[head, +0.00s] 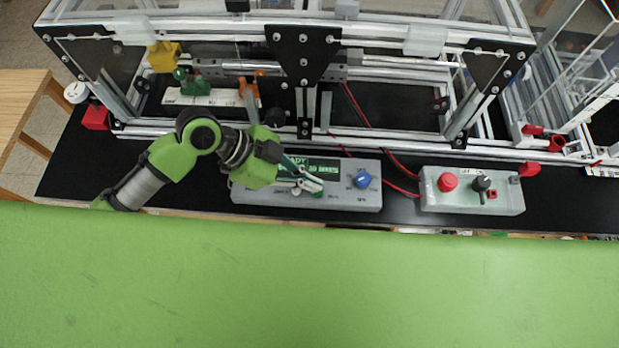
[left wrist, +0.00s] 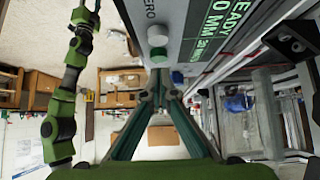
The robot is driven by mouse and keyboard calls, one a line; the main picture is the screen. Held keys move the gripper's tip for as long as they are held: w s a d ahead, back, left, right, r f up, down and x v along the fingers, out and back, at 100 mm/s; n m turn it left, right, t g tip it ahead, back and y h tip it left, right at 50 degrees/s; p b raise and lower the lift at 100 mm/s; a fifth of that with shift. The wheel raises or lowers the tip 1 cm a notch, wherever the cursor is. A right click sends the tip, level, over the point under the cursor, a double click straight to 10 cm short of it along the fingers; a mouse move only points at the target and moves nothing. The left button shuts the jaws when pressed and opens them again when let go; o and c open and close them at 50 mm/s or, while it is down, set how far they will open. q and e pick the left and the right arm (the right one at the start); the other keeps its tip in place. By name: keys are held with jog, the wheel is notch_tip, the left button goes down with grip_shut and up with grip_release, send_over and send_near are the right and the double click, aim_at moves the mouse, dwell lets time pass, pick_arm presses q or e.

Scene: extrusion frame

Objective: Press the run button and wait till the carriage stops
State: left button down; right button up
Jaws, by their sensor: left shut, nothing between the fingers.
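The grey control box (head: 340,200) stands on the black bench top in front of the frame, with a lit green display and a blue knob (head: 362,180). My left gripper (head: 318,188) is shut and empty over the front middle of this box, hiding part of its face. In the left wrist view, a pale button (left wrist: 157,35) beside the word ZERO and a greenish button (left wrist: 158,55) show just beyond the fingertips (left wrist: 160,82). Contact with a button cannot be told.
A pale box (head: 435,205) with a red button (head: 447,181) and a black knob stands to the right. Frame bars (head: 370,145) run close behind both boxes. Another green arm (left wrist: 62,125) of mine shows in the left wrist view, its end small.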

pick_arm(q)
jog(key=shift+s+f, duration=0.1)
jog(key=shift+f, duration=0.5)
